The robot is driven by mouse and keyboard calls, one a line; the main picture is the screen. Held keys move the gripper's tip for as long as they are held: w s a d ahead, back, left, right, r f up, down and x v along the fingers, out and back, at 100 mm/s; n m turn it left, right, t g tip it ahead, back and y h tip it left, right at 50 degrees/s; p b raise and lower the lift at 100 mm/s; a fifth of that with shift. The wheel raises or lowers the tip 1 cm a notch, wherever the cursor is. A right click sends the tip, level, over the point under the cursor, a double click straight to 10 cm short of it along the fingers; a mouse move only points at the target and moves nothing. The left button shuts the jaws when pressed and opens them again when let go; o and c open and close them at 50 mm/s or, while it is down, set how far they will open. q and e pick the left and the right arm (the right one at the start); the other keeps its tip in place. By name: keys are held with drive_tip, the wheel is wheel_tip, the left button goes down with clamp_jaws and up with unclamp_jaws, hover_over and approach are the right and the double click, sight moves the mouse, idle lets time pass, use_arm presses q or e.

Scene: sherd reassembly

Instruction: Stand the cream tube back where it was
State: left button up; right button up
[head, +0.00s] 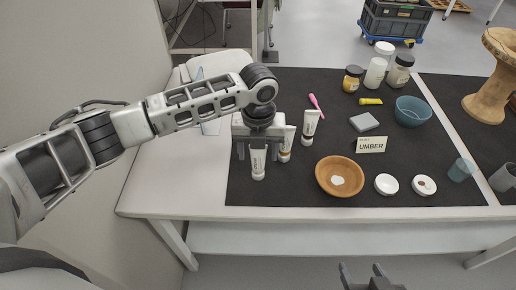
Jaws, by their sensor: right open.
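Three pale tubes stand on their caps on the black mat (290,190). The nearest tube (258,164) is whitish with grey lettering. A second tube (286,145) has a brownish band, and a third tube (309,128) stands further back right. I cannot tell by colour which is the cream one. My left gripper (258,156) points down over the nearest tube, its fingers apart on either side with gaps showing; it looks open. The gripper partly hides the tube's top. My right gripper (361,269) is open and empty at the bottom edge, in front of the table.
A wooden bowl (325,177) with a white piece and two white round lids (387,185) lie right of the tubes. An UMBER card (371,145), grey block (364,122), pink brush (316,103) and blue bowl (411,112) are further back. Jars (353,78) stand behind.

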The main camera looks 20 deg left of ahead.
use_arm(q)
wheel_tip(320, 180, up, 12)
drive_tip(key=shift+r, duration=0.2)
idle(0.5)
drive_tip(key=shift+f, duration=0.1)
idle(0.3)
